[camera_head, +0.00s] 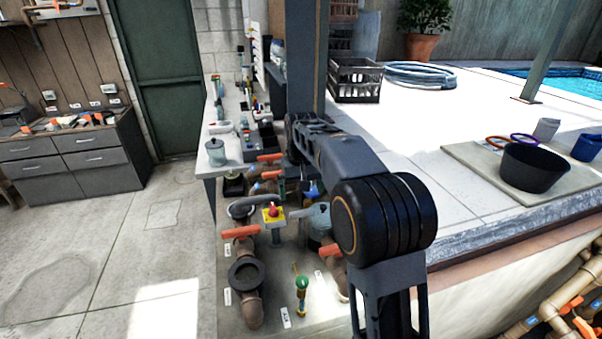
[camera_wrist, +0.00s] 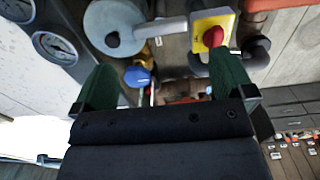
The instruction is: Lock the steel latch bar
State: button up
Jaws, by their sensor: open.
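I cannot pick out the steel latch bar with certainty. A grey round-topped fitting with a bar-like grey arm (camera_wrist: 160,30) shows beyond my fingers in the wrist view. What looks like the same grey fitting (camera_head: 312,216) stands among the pipework in the head view, partly hidden by my arm. My gripper (camera_wrist: 162,62) is open, its two green fingers apart with nothing gripped between them. A blue knob (camera_wrist: 138,76) shows in the gap, near the left finger. In the head view my arm hides most of the gripper.
A yellow box with a red knob (camera_head: 273,212) stands left of the grey fitting and also shows in the wrist view (camera_wrist: 214,38). Orange-handled valves (camera_head: 241,232) and a green-topped fitting (camera_head: 302,284) crowd the bench. Gauges (camera_wrist: 54,47) lie at left. The floor (camera_head: 120,240) is clear.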

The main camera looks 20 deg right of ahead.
notch_tip(320, 180, up, 6)
jog(key=shift+r, duration=0.15)
jog(key=shift+w, duration=0.1)
dwell(0.4)
